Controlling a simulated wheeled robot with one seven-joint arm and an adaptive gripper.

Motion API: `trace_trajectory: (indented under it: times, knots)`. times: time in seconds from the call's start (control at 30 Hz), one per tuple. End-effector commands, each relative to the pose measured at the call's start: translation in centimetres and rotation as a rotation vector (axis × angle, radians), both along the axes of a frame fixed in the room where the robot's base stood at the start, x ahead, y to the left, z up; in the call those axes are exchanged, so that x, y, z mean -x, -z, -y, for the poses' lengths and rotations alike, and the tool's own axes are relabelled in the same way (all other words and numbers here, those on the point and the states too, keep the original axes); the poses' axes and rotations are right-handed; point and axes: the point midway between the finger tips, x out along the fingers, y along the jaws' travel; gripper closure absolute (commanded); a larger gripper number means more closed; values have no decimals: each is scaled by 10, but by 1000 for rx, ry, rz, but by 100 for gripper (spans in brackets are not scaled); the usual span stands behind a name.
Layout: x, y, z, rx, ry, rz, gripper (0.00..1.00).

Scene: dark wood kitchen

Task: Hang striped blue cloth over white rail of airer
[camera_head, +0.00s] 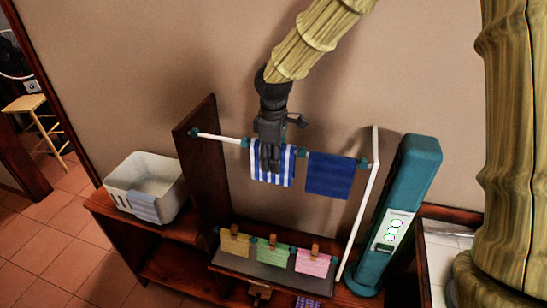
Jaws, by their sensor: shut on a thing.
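The striped blue-and-white cloth (287,168) hangs at the white rail (220,137) of the airer, left of a plain dark blue cloth (330,176). My gripper (270,165) points down in front of the striped cloth and is shut on it near its left side. The gripper hides part of the cloth and of the rail behind it. I cannot tell how far the cloth reaches over the back of the rail.
A white basin (146,180) with a light blue striped cloth over its edge stands on the left shelf. A tall teal box (404,200) stands right of the airer. Below, yellow, green and pink cloths (273,252) are held by wooden pegs. A dark wood panel (204,165) rises at the rail's left end.

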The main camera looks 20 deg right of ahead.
Motion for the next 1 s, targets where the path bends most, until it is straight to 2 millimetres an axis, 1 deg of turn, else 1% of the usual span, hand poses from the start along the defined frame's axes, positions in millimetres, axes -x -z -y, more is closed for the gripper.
trace_trajectory:
  times: [0.2, 0.23, 0.33, 0.37, 0.67, 0.77, 0.87, 1.0]
  knots:
    - [0, 0, 0, 0, 0, 0, 89]
    - [0, 0, 0, 0, 0, 0, 61]
    - [0, 0, 0, 0, 0, 0, 43]
    - [0, 0, 0, 0, 0, 0, 40]
    - [0, 0, 0, 0, 0, 0, 40]
    - [0, -4, 0, 0, 0, 1, 40]
    - [-1, -14, 0, -1, 0, 3, 40]
    - [-1, -37, 0, -1, 0, 4, 40]
